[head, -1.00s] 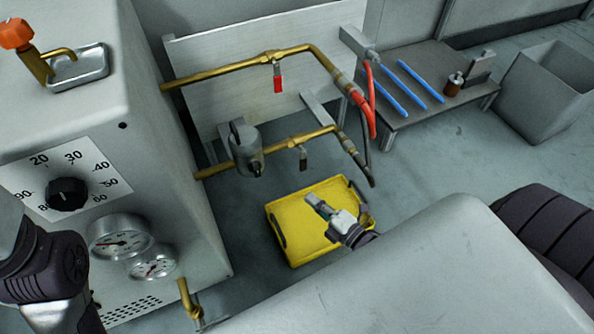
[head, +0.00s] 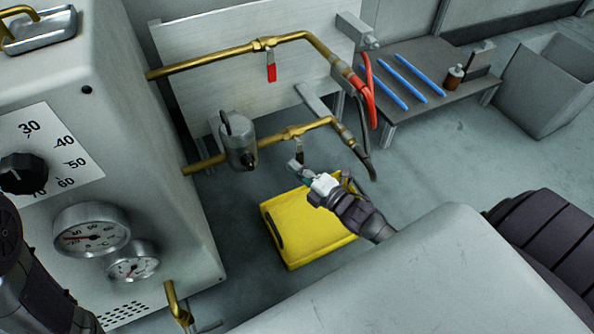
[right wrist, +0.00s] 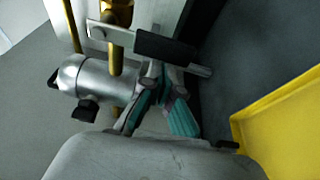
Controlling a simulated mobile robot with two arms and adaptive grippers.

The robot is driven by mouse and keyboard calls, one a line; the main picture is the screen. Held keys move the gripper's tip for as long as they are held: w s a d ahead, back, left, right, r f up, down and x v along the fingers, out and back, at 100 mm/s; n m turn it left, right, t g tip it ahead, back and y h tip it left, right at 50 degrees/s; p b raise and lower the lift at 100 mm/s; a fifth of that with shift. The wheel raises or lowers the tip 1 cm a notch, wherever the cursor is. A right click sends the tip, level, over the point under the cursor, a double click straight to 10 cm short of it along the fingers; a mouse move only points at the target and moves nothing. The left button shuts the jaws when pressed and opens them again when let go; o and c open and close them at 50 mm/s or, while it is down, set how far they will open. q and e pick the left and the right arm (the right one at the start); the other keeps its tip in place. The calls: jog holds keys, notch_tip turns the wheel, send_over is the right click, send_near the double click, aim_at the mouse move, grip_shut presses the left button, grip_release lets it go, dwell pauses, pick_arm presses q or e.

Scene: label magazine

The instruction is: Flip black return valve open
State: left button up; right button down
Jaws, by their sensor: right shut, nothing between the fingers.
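The black return valve (head: 299,147) is on the lower brass pipe. Its lever hangs down, across the pipe, partly behind my right gripper's tip. In the right wrist view its black handle (right wrist: 165,47) and metal lever plate lie across the pipe. My right gripper (head: 294,164) is shut and empty, just below the lever. In the right wrist view its teal-padded fingers (right wrist: 164,75) are close under the black handle; I cannot tell whether they touch it. My left gripper is out of view; only part of my left arm shows at the left edge.
A grey pump (head: 238,141) sits on the lower pipe left of the valve. A red-handled valve (head: 271,72) hangs from the upper pipe. A yellow tray (head: 300,232) lies below. A gauge cabinet (head: 150,200) stands left, and a low bench (head: 430,112) stands right.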

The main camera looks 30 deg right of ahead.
jog(key=shift+d+r+p, duration=0.1)
jog(key=shift+d+p, duration=0.1)
jog(key=shift+p, duration=0.1)
jog(key=shift+n, duration=0.3)
